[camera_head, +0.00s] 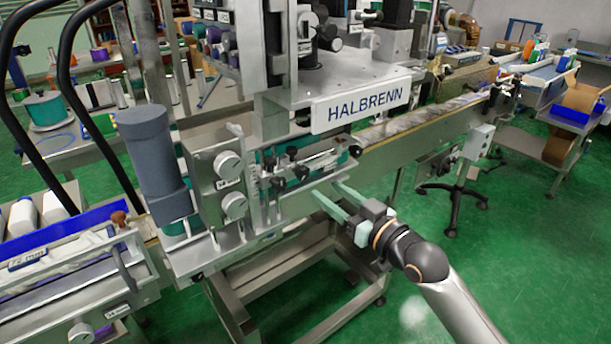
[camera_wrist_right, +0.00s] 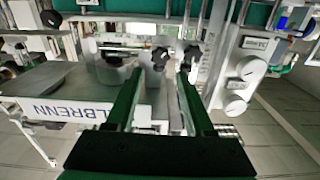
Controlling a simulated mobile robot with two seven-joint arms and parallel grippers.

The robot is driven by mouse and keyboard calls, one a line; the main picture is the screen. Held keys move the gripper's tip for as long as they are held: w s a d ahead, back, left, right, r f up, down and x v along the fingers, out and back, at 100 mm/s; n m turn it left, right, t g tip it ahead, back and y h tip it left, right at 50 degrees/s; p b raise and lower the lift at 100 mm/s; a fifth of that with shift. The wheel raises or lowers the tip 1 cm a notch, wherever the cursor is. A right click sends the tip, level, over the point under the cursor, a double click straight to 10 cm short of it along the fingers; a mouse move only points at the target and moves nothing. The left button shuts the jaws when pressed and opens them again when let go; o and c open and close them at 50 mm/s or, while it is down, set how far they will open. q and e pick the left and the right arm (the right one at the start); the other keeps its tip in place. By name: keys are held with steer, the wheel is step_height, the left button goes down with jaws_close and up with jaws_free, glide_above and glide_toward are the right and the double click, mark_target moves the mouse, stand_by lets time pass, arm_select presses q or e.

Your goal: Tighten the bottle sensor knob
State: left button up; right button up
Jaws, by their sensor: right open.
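Several small black knobs sit on the rail assembly at the machine's front. One knob (camera_head: 279,186) is at its lower left and another (camera_head: 302,172) is to its right. No readable label tells me which is the bottle sensor knob. My right gripper (camera_head: 327,190) reaches in from the lower right with its two long green fingers apart and empty, just in front of the rail. In the right wrist view two black knobs show beyond the fingertips: one (camera_wrist_right: 160,57) between the fingers, the other (camera_wrist_right: 191,56) near the right-hand finger. Contact cannot be told. My left gripper is out of view.
A panel with two round dials (camera_head: 229,164) and a dark grey cylinder (camera_head: 150,150) stand left of the rail. The HALBRENN sign plate (camera_head: 362,104) juts out above my right gripper. A conveyor (camera_head: 420,125) runs off right. Green floor (camera_head: 520,250) is open at the right.

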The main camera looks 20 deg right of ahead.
mark_target(304, 174)
steer(key=x, duration=0.8)
steer(key=shift+w+a+f, duration=0.1)
steer(key=shift+w+a, duration=0.05)
steer(key=shift+w, duration=0.1)
jaws_close()
